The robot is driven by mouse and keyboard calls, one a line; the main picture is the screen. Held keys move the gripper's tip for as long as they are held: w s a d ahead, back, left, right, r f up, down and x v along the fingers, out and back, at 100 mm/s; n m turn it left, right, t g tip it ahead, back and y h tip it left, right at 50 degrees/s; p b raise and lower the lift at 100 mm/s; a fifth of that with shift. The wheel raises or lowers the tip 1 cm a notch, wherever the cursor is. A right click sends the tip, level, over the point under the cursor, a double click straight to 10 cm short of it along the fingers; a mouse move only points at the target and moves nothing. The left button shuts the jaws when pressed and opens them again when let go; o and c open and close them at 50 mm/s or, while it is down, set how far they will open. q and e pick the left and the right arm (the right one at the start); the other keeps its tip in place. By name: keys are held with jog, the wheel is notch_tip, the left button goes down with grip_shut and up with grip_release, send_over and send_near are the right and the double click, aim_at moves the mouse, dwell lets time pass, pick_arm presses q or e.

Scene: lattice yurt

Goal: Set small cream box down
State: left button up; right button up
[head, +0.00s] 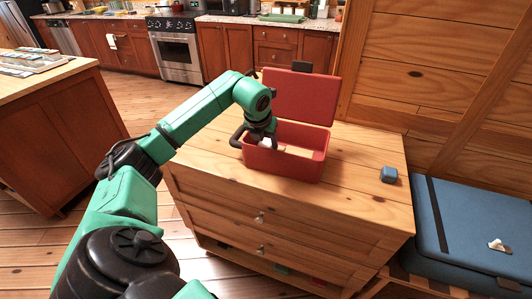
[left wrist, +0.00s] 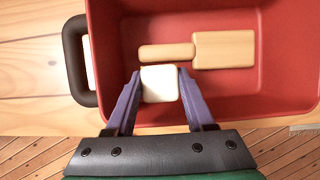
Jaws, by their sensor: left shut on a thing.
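My left gripper (left wrist: 160,95) is shut on the small cream box (left wrist: 159,84), which sits between its two purple fingers in the left wrist view. In the head view the left gripper (head: 262,138) reaches into the open red box (head: 287,168) on the wooden cabinet, at its left part. The cream box is over or inside the red box; I cannot tell whether it touches the floor of it. The red box (left wrist: 285,60) has a black handle at its left in the left wrist view. My right gripper is in neither view.
A wooden paddle-like tool (left wrist: 222,50) lies in the red box beyond the cream box. The raised red lid (head: 300,97) stands behind. A small blue block (head: 389,174) lies on the right of the cabinet top (head: 360,150), with bare wood around it.

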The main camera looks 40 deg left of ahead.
pick_arm(q)
notch_tip(320, 180, down, 4)
jog(key=shift+f, duration=0.2)
jog(key=shift+f, duration=0.2)
jog(key=o, duration=1.3)
jog(key=shift+r, duration=0.1)
